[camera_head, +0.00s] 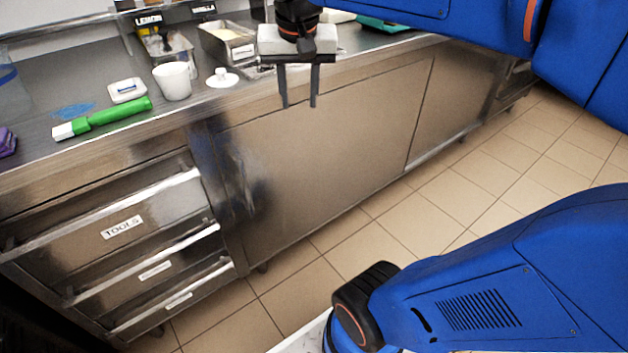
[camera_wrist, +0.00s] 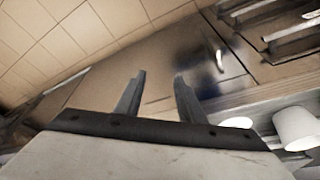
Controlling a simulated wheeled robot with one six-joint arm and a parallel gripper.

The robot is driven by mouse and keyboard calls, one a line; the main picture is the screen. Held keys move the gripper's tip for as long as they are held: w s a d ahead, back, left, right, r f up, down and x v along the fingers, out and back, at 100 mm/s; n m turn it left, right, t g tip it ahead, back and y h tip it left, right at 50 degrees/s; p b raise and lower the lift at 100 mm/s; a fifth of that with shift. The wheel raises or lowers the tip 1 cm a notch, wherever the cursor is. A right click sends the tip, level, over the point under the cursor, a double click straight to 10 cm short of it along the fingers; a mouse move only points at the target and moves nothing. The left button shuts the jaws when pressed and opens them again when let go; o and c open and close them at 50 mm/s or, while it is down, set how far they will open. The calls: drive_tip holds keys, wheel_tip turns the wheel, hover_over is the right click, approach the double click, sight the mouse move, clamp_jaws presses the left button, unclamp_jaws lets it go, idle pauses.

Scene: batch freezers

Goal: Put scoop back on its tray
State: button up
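My gripper (camera_head: 299,104) hangs in front of the counter's front edge, fingers pointing down. In the wrist view its two fingers (camera_wrist: 158,85) stand apart with nothing between them. I cannot make out a scoop or its tray for certain. Two metal pans stand at the back of the counter, one by the LEMON label (camera_head: 165,45) and one by the VANILLA label (camera_head: 228,42); my gripper partly covers the area right of them. A green-handled tool with a white end (camera_head: 104,118) lies at the left of the counter.
A white cup (camera_head: 172,81), a small white dish with a knob (camera_head: 221,78) and a white box (camera_head: 127,90) stand on the counter. A drawer labelled TOOLS (camera_head: 122,227) is below. The tiled floor (camera_head: 370,244) in front is clear.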

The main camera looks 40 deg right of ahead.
drive_tip(key=s+a+f+n+y, duration=0.1)
drive_tip(key=s+a+f+n, duration=0.1)
drive_tip(key=s+f, duration=0.4)
drive_tip(key=s+a+f+n+t, duration=0.1)
drive_tip(key=s+f+n, duration=0.3)
drive_tip(key=f, duration=0.5)
drive_tip(key=shift+s+a+t+y, duration=0.3)
drive_tip(key=shift+s+a+y, duration=0.1)
drive_tip(key=shift+s+a, duration=0.45)
